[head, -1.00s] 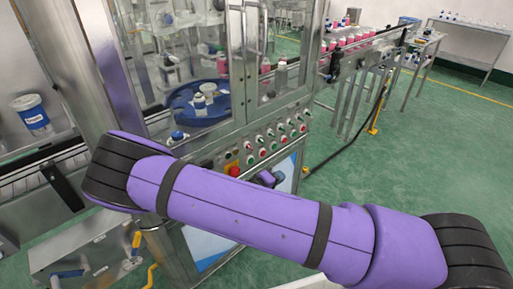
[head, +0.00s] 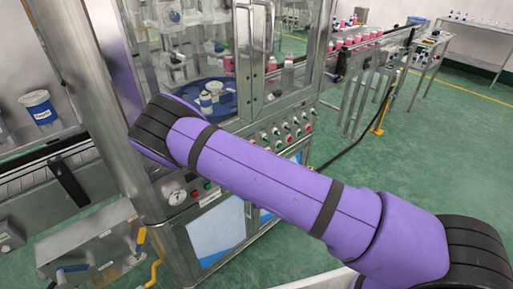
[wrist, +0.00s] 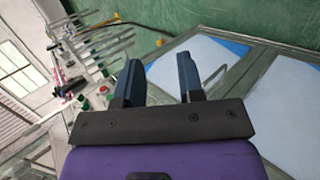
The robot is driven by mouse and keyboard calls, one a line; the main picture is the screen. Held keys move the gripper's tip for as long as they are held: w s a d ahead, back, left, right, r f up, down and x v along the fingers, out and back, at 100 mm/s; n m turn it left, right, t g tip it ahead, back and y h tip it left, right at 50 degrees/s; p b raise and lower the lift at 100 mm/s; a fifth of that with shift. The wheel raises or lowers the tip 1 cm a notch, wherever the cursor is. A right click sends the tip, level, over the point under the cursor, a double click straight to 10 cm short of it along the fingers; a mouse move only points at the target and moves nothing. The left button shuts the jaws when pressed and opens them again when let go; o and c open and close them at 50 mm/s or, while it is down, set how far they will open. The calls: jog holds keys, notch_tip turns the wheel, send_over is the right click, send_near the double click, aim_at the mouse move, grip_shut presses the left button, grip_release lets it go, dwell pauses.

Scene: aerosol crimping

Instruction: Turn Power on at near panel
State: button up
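The steel panel (head: 278,140) on the front of the crimping machine carries rows of red, green and white buttons; my purple arm hides part of it in the head view. No label for Power can be read. My gripper is hidden behind the arm in the head view. In the wrist view my gripper (wrist: 158,80) shows two dark fingers spread apart with nothing between them. Buttons on the panel (wrist: 92,102) show blurred in the wrist view, left of the fingers. Contact with a button cannot be seen.
Glass doors with long handles (head: 270,28) stand above the panel. A blue rotary table (head: 215,98) holds bottles behind the glass. A conveyor (head: 375,50) runs back right. The green floor (head: 440,140) at right is clear.

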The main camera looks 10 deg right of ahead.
jog(key=s+a+f+n+g+y, duration=0.2)
jog(key=a+f+y, duration=0.1)
jog(key=f+y, duration=0.3)
jog(key=w+a+n+t+y, duration=0.2)
jog(key=w+a+t+y, duration=0.1)
jog(key=a+y, duration=0.35)
jog(key=w+d+r+n+t+y, duration=0.1)
jog(key=w+d+r+t+y, duration=0.1)
jog(key=w+r+t, duration=0.3)
jog(key=w+d+r+n+t+y, duration=0.1)
jog(key=d+r+t, duration=0.15)
jog(key=r, duration=0.45)
jog(key=w+d+r+n+t+y, duration=0.1)
jog(key=w+d+r+t+y, duration=0.15)
jog(key=r+t, duration=0.3)
jog(key=x, duration=1.1)
jog(key=shift+w+a+f+g+h, duration=0.3)
jog(key=shift+a+f, duration=0.05)
jog(key=shift+c, duration=0.2)
grip_shut()
